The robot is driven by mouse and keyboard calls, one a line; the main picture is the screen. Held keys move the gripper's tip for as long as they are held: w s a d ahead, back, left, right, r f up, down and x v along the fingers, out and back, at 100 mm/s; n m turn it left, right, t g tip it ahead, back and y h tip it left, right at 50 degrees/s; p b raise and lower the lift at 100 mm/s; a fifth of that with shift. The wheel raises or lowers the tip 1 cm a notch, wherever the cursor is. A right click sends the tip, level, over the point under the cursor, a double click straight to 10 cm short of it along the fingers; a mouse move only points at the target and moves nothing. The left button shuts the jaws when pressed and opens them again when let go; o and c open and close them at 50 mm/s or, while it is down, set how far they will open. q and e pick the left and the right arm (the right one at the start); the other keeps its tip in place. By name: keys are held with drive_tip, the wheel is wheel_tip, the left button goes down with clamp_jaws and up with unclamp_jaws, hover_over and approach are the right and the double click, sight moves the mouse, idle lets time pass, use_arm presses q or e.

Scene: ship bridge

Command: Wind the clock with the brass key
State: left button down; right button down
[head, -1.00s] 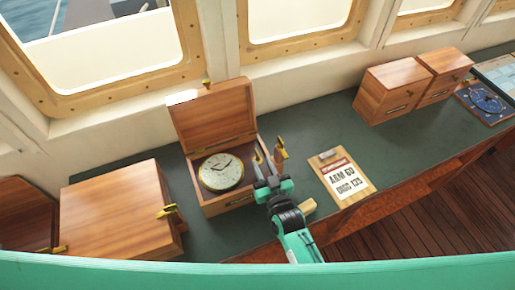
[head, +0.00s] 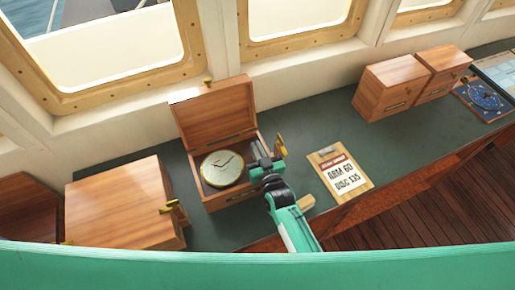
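The clock (head: 222,168) has a round pale dial with dark hands and a brass rim. It sits in an open wooden box (head: 232,200) whose lid (head: 215,117) stands up at the back. My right gripper (head: 269,148) is at the right edge of this box, beside the clock and apart from its dial. Its fingers look spread. A brass-coloured piece (head: 281,145) shows at its right finger; I cannot tell whether it is the key or part of the finger. No brass key can be made out for certain. My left gripper is out of view.
A closed wooden box (head: 120,203) with a brass clasp (head: 172,207) stands on the left. The dark green counter (head: 318,122) is clear between.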

drive_tip(key=shift+r+n+y, duration=0.1)
drive_tip(key=shift+n+y, duration=0.2)
drive_tip(key=shift+y, duration=0.1)
drive_tip(key=shift+n+g+y+b, duration=0.4)
drive_tip(key=shift+n+g+y, duration=0.1)
drive_tip(key=shift+g+y, duration=0.15)
drive_tip(key=c, duration=1.6)
unclamp_jaws()
drive_tip(key=shift+s, duration=0.1)
drive_tip(key=shift+s+d+f, duration=0.2)
drive_tip(key=shift+s, duration=0.1)
drive_tip(key=b+v, duration=0.5)
drive_tip(key=v, duration=0.8)
